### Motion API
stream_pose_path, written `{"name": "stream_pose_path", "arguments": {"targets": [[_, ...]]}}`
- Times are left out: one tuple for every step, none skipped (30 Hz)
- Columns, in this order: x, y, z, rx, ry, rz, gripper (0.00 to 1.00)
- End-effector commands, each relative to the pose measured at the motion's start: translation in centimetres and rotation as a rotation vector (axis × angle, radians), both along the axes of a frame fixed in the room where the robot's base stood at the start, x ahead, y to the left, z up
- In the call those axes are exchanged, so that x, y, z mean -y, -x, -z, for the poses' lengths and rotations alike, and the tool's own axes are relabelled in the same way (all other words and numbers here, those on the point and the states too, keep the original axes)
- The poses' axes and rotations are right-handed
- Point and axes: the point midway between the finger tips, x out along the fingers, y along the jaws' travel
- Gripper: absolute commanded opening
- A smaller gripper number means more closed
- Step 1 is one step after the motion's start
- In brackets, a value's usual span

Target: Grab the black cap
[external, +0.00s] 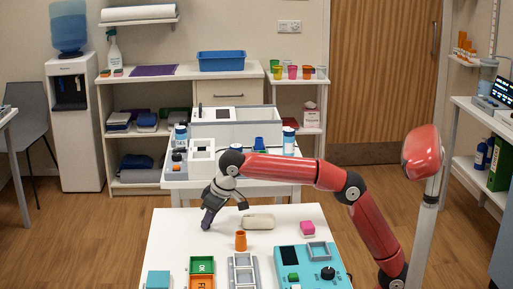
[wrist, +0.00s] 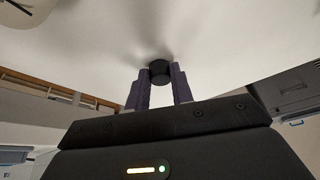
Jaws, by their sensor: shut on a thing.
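The black cap (wrist: 160,72) shows in the wrist view as a small dark round piece between the two purple fingertips of my gripper (wrist: 159,84). The fingers are shut on it. Behind it is the white surface of the table. In the external view my gripper (external: 207,218) points down over the back left part of the white table (external: 180,238). The cap cannot be made out there. I cannot tell whether the cap touches the table.
A beige rounded object (external: 258,221) lies just right of my gripper.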

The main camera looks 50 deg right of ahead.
Motion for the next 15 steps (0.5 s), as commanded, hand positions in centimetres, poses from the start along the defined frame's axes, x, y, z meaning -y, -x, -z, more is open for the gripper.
{"name": "stream_pose_path", "arguments": {"targets": [[0.0, 0.0, -0.5, 0.002, -0.002, 0.000, 0.02], [0.0, 0.0, -0.7, 0.001, -0.001, 0.000, 0.02], [0.0, 0.0, -1.2, 0.001, 0.000, 0.000, 0.02], [-0.1, 0.0, -1.7, 0.002, -0.002, 0.000, 0.02], [-0.1, 0.0, -2.2, 0.002, -0.002, 0.000, 0.02], [-0.1, 0.0, -3.1, 0.002, -0.002, 0.000, 0.02], [-0.1, -0.1, -3.9, 0.002, -0.002, 0.000, 0.02], [-0.1, -0.1, -4.7, 0.002, -0.002, 0.000, 0.02], [-0.1, -0.1, -5.8, 0.002, -0.003, -0.001, 0.02], [-0.2, -0.1, -5.8, 0.001, -0.002, -0.002, 0.02], [-0.2, -0.1, -6.2, 0.001, -0.002, -0.002, 0.02], [-0.2, -0.1, -6.9, 0.001, -0.002, -0.001, 0.02], [-0.1, -0.1, -7.4, 0.001, -0.002, -0.001, 0.02], [-0.1, -0.1, -7.6, 0.001, -0.001, 0.000, 0.02], [-0.1, -0.1, -7.9, 0.001, -0.001, 0.000, 0.02]]}}
